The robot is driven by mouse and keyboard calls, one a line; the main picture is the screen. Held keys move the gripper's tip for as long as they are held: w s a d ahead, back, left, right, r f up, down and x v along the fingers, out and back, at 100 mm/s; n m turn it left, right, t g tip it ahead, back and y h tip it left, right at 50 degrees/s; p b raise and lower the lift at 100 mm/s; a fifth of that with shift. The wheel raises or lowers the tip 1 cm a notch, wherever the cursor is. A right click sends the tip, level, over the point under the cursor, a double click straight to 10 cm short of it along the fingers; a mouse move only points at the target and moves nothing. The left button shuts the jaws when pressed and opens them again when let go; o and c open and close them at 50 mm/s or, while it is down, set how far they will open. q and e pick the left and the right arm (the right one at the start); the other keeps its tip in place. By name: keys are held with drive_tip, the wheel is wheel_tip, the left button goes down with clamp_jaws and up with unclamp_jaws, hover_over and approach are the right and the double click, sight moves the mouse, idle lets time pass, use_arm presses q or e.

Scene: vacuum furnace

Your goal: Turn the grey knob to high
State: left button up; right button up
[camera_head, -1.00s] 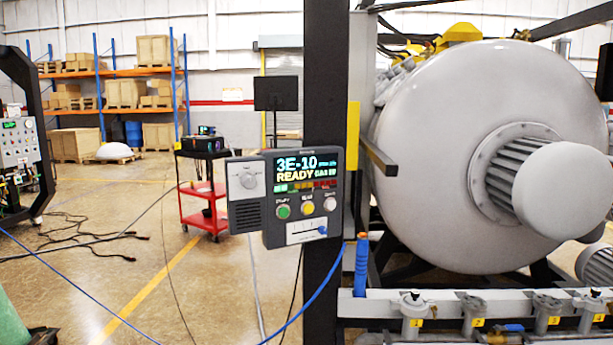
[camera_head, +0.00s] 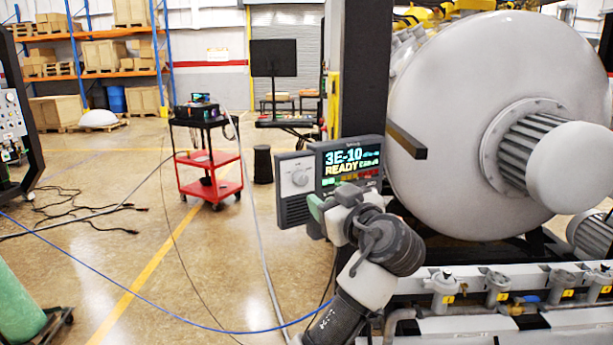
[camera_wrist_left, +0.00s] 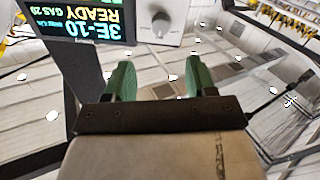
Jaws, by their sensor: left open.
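The grey knob (camera_head: 299,177) is a round dial on the light plate at the left of the dark control panel (camera_head: 293,211). The panel's screen (camera_head: 352,160) reads "3E-10 READY". My left gripper (camera_head: 317,206) is in front of the panel, below the knob, and its arm hides the panel's lower right part. In the left wrist view the gripper's two green fingers (camera_wrist_left: 158,76) are apart with nothing between them. The knob (camera_wrist_left: 162,22) shows there beyond the fingertips, clear of them. My right gripper is not in view.
The panel is mounted by a dark post (camera_head: 362,70). A large white furnace vessel (camera_head: 450,110) and valve pipework (camera_head: 500,282) are at the right. A red cart (camera_head: 210,188) stands behind at the left. Blue cable (camera_head: 150,300) crosses the floor.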

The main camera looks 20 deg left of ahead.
sight(303, 180)
use_arm(q)
drive_tip(key=p+x, duration=0.4)
drive_tip(key=x, duration=0.5)
drive_tip(key=shift+w+a+f, duration=0.2)
drive_tip(key=shift+w+a, duration=0.3)
drive_tip(key=shift+a, duration=0.05)
drive_tip(key=shift+d, duration=0.1)
drive_tip(key=c, duration=0.9)
